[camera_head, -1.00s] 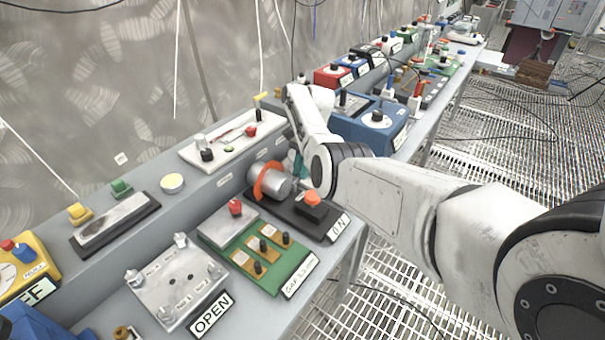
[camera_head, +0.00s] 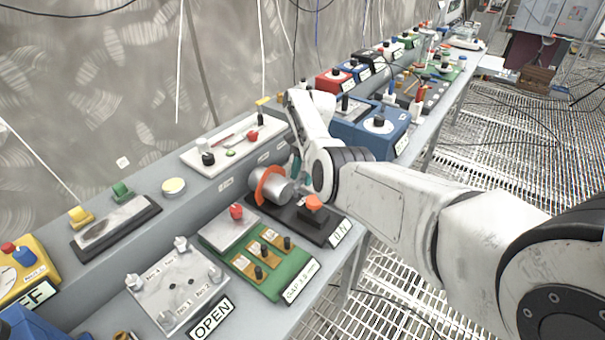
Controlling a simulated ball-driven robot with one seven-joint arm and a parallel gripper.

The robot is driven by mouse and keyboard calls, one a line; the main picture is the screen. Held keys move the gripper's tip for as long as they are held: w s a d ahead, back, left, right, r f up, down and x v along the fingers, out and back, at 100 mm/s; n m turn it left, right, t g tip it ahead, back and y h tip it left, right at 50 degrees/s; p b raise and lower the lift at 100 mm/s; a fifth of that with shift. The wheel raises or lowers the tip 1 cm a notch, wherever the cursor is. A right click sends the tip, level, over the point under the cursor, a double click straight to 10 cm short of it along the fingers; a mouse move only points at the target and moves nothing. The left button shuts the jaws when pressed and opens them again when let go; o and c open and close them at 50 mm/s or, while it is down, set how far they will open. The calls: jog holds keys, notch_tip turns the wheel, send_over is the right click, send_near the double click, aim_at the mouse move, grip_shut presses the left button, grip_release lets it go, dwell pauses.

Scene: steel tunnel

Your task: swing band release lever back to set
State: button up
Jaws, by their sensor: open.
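A silver cylinder (camera_head: 284,192) with an orange band (camera_head: 268,187) around its left end lies on a black base (camera_head: 292,218). An orange knob (camera_head: 314,202) stands on a black block at the front of that base. I cannot tell for sure which part is the band release lever, and no "set" mark is readable. My gripper (camera_head: 297,172) points down just behind and right of the cylinder. It is open; its teal fingertips are mostly hidden by my wrist and arm, and I cannot tell whether they touch anything.
A green board (camera_head: 290,289) with several small knobs is in front left. A white panel (camera_head: 222,149) with a lever is behind left, and a blue box (camera_head: 385,136) stands behind my arm. A metal plate (camera_head: 170,284) is at the near left. Grated floor lies right.

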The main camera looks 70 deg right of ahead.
jog(key=w+v, duration=0.1)
jog(key=v, duration=0.9)
jog(key=shift+s+r, duration=0.4)
jog(key=shift+s, duration=0.1)
jog(key=shift+d, duration=0.15)
